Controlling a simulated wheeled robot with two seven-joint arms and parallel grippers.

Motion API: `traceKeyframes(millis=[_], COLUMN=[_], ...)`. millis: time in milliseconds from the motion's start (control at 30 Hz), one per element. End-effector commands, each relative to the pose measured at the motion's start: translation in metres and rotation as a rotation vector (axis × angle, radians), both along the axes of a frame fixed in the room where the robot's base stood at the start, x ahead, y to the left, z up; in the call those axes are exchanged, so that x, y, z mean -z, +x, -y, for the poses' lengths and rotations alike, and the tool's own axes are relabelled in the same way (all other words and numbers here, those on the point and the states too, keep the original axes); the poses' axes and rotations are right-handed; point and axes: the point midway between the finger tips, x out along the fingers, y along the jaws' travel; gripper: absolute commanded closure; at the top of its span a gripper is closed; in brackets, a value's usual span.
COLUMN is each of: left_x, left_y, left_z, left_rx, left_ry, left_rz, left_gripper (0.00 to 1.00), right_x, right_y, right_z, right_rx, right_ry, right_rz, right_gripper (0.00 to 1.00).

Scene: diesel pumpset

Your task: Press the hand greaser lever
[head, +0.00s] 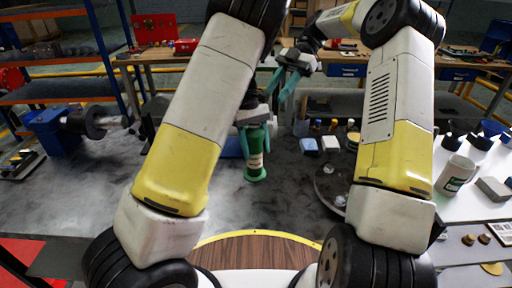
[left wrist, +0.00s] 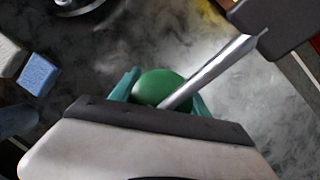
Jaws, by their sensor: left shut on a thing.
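The hand greaser (head: 254,164) is a green upright cylinder with a pale label, over the dark mottled bench. I cannot tell whether its base touches the bench. My left gripper (head: 254,122) is shut on its upper part from above. In the left wrist view, the teal fingers (left wrist: 162,94) flank the green rounded top of the hand greaser (left wrist: 155,86). A silver lever (left wrist: 215,71) slants from there to the upper right, ending by a dark block. The lever is not clear in the head view. My right gripper (head: 277,98) is open and empty, above and beyond the greaser.
Small blue-and-white boxes (head: 309,145) and a dark round tray (head: 330,185) lie right of the greaser. A blue machine (head: 55,130) stands at left.

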Motion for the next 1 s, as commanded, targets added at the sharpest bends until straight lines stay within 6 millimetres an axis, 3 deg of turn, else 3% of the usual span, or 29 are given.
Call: traceKeyframes(millis=[400,567,600,1000], left_x=[0.0,0.0,0.0,0.0], left_y=[0.0,0.0,0.0,0.0], left_z=[0.001,0.001,0.001,0.001], left_rx=[0.001,0.001,0.001,0.001], left_ry=[-0.001,-0.001,-0.001,-0.001], left_rz=[0.001,0.001,0.001,0.001], left_gripper=[1.0,1.0,1.0,1.0], right_x=[0.0,0.0,-0.001,-0.022], right_y=[0.0,-0.004,-0.008,-0.053], right_z=[0.0,0.004,0.007,0.05], right_rx=[0.0,0.035,0.068,0.709], right_ry=[0.0,0.001,0.002,0.102], right_rz=[0.0,-0.03,-0.057,-0.592], right_gripper=[0.64,0.93,1.0,1.0])
